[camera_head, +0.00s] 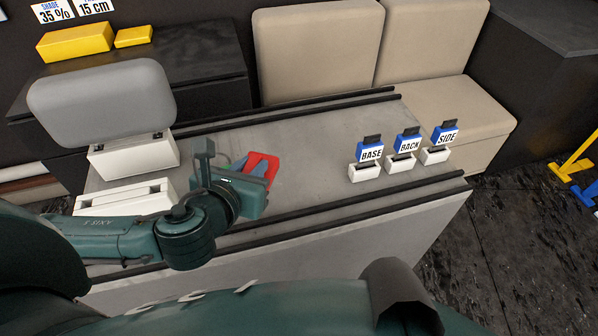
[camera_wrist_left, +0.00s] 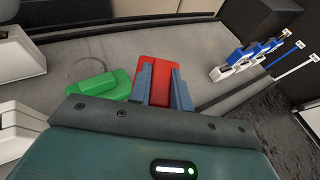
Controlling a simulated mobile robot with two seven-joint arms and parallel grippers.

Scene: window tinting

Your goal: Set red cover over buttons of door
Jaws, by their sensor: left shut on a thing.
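My left gripper (camera_head: 243,168) is shut on the red cover (camera_head: 266,160) above the grey worktop. In the left wrist view the red cover (camera_wrist_left: 158,68) sits between the two blue-grey fingers (camera_wrist_left: 160,84), and the gripper body hides its near end. A green piece (camera_wrist_left: 98,86) lies to the left of the cover in that view. A grey rounded panel (camera_head: 100,102) stands in a white holder (camera_head: 132,158) at the left. I cannot tell which part is the door, and no buttons can be made out. My right gripper is not in view.
Behind my left gripper's wrist is a white slotted block (camera_head: 122,198). Blue-and-white tools labelled BASE (camera_head: 370,152), BACK (camera_head: 408,142) and SIDE (camera_head: 445,134) stand in white holders at the right. Dark rails edge the grey worktop (camera_head: 310,150), whose middle is clear. Beige seats (camera_head: 315,55) stand behind.

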